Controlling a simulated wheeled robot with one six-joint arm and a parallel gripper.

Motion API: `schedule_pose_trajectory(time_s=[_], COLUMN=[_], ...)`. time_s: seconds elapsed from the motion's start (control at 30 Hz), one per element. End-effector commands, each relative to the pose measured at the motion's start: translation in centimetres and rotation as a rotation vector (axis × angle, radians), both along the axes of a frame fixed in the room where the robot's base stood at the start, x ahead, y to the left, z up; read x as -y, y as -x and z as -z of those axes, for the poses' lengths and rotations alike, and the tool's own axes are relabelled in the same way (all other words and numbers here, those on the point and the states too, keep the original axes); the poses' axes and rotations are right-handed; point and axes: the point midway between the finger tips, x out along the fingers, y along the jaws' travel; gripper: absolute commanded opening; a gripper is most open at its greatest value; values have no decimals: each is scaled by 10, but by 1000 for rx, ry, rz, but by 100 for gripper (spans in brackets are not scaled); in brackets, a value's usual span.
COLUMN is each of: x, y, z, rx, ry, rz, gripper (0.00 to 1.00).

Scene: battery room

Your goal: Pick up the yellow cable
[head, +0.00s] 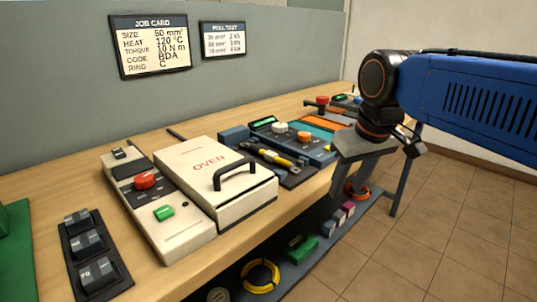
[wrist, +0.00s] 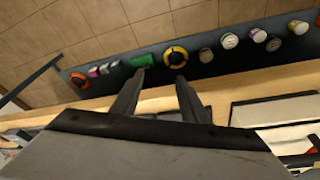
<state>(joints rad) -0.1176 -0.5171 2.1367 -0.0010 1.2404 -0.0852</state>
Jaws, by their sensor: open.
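The yellow cable (head: 262,263) is a coiled ring lying on the dark lower shelf under the bench, near the bottom of the head view. In the wrist view the yellow cable (wrist: 176,48) lies just beyond my fingertips, with its dark centre showing. My gripper (wrist: 160,77) is open, with nothing between its fingers, apart from the coil. In the head view my gripper hangs at the bench's front edge, to the right of and above the coil; its fingertips cannot be made out clearly there.
The lower shelf also holds a green block (head: 300,247), an orange coil (wrist: 73,79), small coloured blocks and several round pots (wrist: 229,40). Above, the wooden bench (head: 50,185) carries an oven (head: 190,165) and tools. Tiled floor (head: 450,240) lies open at the right.

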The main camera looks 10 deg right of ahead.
Motion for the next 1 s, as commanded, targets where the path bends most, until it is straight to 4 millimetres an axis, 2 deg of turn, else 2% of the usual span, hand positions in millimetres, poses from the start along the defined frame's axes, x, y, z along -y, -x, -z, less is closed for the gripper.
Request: schedule_pose_trajectory(time_s=[0.03, 0.2, 0.5, 0.7, 0.83, 1.0], x=[-7, -31, -83, -120, -137, -148], y=[-15, -54, -120, -155, -168, -176], z=[-16, -64, -133, -166, -179, -185], rx=[-16, -70, -166, -224, -250, -267], ry=[5, 22, 54, 74, 85, 91], rz=[-26, -111, -261, -353, -395, -422], gripper=[41, 41, 41, 41, 41, 41])
